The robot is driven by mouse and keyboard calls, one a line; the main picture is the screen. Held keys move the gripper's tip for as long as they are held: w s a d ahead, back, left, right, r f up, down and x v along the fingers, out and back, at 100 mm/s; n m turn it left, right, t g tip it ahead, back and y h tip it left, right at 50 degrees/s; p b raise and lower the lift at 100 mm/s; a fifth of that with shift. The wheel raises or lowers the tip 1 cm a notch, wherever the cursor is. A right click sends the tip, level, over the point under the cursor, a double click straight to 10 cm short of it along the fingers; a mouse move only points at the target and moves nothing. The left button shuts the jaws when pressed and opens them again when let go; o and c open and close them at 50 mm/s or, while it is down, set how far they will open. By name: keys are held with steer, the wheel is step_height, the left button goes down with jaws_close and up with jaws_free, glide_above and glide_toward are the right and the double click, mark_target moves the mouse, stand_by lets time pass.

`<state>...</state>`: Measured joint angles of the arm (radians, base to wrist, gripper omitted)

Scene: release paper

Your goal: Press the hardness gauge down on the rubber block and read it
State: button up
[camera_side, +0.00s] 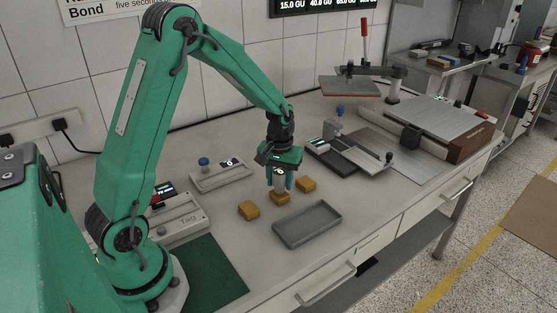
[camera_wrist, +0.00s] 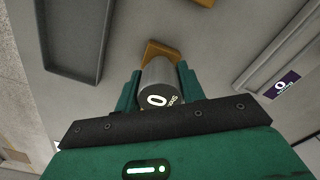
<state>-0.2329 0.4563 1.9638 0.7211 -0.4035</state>
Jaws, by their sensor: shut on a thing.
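Below the gauge is an orange-brown rubber block (camera_side: 281,198), mostly covered in the wrist view, where a corner of the block (camera_wrist: 155,47) shows past the gauge. The gauge's lower end is at or just above the block's top; I cannot tell whether they touch.
Two more orange-brown blocks lie on the bench, one to the left (camera_side: 248,209) and one to the right (camera_side: 306,184). An empty grey tray (camera_side: 307,224) lies in front. A pale stand (camera_side: 222,176) with a blue knob is behind left. Other bench devices stand at the right.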

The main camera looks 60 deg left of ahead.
steer(key=shift+f, duration=0.45)
stand_by(2.1)
steer(key=shift+s+r, duration=0.1)
steer(key=o, duration=1)
steer(key=shift+r, duration=0.2)
step_height(320, 180, up, 7)
steer(key=shift+r, duration=0.3)
